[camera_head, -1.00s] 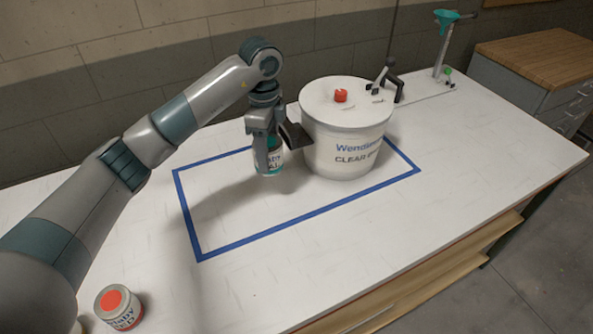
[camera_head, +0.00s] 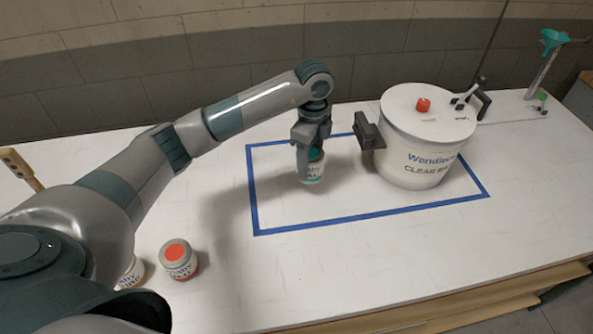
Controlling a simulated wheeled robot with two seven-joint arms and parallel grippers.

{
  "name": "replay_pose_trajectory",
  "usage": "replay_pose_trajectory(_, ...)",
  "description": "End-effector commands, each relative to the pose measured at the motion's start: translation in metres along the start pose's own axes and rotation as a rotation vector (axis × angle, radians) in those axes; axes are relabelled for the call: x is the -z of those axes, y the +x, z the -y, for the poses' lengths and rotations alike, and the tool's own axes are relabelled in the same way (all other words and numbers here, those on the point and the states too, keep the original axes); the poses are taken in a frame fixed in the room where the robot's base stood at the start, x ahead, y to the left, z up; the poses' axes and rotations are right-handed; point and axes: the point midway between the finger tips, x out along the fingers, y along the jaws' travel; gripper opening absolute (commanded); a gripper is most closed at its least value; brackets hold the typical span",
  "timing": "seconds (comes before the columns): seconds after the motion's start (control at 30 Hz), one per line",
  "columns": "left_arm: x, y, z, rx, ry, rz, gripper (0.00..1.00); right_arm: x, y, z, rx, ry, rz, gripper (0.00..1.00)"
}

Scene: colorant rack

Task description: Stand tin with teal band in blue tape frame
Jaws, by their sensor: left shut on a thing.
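My left gripper (camera_head: 312,150) points down and is shut on the tin with the teal band (camera_head: 313,174). The gripper's fingers cover the tin's upper part; its teal top and a white label with a teal lower band show. The tin looks upright. It appears inside the left part of the blue tape frame (camera_head: 252,190), nearer the frame's left side than the large bucket. I cannot tell whether its base touches the table. My right gripper is not in view.
A large white bucket (camera_head: 415,165) with a red cap stands over the frame's right part, with a dark bracket (camera_head: 367,134) jutting left. A tin with a red-orange top (camera_head: 178,260) and another partly hidden tin (camera_head: 134,272) stand front left. The frame's front middle is clear.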

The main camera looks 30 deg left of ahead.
Motion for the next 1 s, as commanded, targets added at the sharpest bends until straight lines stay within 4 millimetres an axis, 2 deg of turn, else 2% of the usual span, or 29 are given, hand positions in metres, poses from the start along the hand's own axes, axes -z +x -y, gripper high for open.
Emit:
replay_pose_trajectory(0.03,-0.010,0.002,-0.006,-0.004,-0.002,0.002,0.29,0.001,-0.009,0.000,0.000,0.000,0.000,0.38)
replay_pose_trajectory(0.1,-0.019,0.009,-0.012,-0.003,-0.001,0.002,0.29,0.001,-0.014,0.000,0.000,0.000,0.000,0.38)
replay_pose_trajectory(0.3,-0.035,0.022,-0.020,0.001,0.000,0.000,0.29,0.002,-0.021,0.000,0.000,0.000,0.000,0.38)
replay_pose_trajectory(0.73,-0.036,0.027,-0.021,0.000,0.001,0.000,0.29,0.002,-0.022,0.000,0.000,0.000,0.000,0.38)
replay_pose_trajectory(1.0,-0.035,0.055,-0.021,-0.002,0.000,-0.001,0.29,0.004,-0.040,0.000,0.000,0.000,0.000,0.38)
